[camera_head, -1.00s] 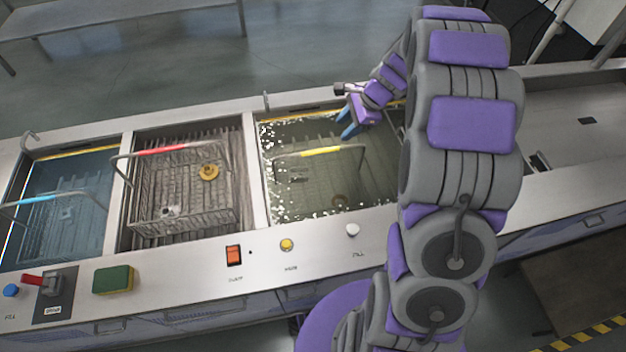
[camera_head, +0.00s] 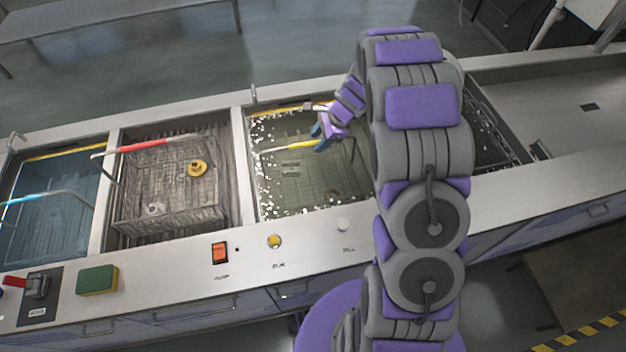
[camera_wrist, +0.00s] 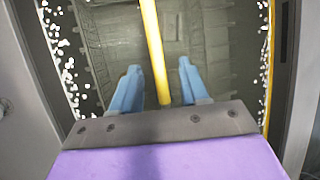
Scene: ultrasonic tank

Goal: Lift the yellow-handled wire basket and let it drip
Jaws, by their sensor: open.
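The wire basket (camera_head: 288,172) with the yellow handle sits under water in the bubbling tank, right of the red-handled basket. Its yellow handle grip (camera_head: 302,145) stands above the water. My gripper (camera_head: 324,138) is at the right end of that grip in the head view. In the wrist view the yellow grip (camera_wrist: 153,45) runs lengthwise into the space between the two blue fingertips of my gripper (camera_wrist: 160,76). The fingers are apart, one on each side of it, with a gap to each. The basket's right part is hidden behind my arm.
A red-handled basket (camera_head: 150,205) holding a brass-coloured part (camera_head: 197,168) stands in the dry-looking middle bay. A blue-handled basket (camera_head: 50,228) is in the left tank. A green-yellow sponge (camera_head: 97,280) and an orange switch (camera_head: 219,252) are on the front ledge.

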